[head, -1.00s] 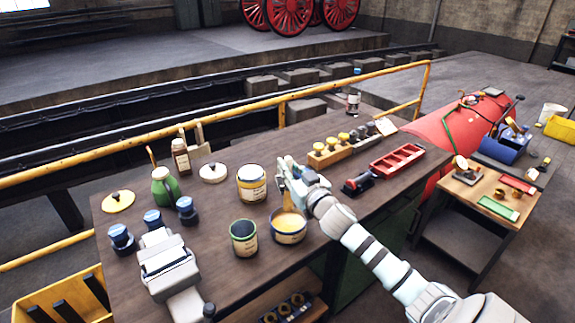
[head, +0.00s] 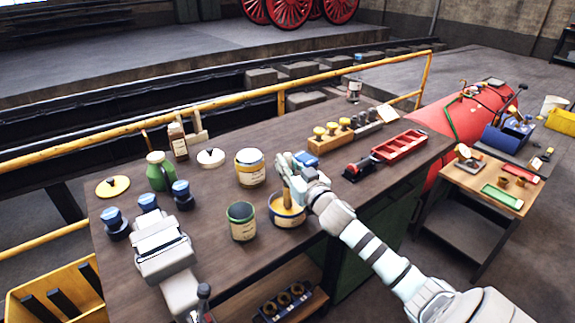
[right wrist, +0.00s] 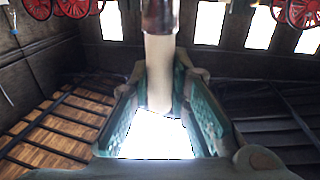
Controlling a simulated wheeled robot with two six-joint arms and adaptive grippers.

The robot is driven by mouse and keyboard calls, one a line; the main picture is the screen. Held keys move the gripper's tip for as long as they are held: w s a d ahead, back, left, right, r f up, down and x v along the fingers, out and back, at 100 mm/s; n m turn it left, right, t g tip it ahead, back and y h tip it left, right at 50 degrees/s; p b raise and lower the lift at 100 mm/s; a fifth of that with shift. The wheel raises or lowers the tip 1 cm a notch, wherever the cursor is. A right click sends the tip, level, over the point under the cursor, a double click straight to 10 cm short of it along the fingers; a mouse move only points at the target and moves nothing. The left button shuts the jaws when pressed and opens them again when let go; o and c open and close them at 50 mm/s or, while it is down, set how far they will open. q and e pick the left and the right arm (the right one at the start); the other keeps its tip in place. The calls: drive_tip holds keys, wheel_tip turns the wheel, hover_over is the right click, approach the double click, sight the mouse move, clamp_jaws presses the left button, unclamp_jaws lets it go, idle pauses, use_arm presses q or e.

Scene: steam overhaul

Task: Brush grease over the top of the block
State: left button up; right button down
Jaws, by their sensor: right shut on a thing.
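My right gripper (head: 291,172) is shut on a brush (head: 287,198) above an open blue-rimmed tin (head: 287,220) of tan grease. The brush points down and its lower end is at the grease; how deep it sits I cannot tell. In the right wrist view the brush's pale handle (right wrist: 159,75) stands between the teal fingers. A grey, vice-like fixture with a pale, ridged block (head: 160,240) on top stands at the left front of the bench. I cannot make out any grease on it. My left gripper is not in view.
A green-rimmed tin (head: 241,222) stands left of the grease tin, and a cream tin (head: 250,168) behind it. Blue-capped jars (head: 182,195), a green bottle (head: 160,172) and a red tray (head: 400,146) are also on the bench. A yellow rail (head: 230,112) runs behind.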

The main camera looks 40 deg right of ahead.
sight(288, 155)
drive_tip(key=shift+f+b, duration=0.35)
drive_tip(key=shift+f, duration=0.15)
idle(1.1)
wheel_tip(288, 155, up, 7)
drive_tip(key=p, duration=0.7)
drive_tip(key=shift+r, duration=0.2)
drive_tip(key=shift+f, duration=0.1)
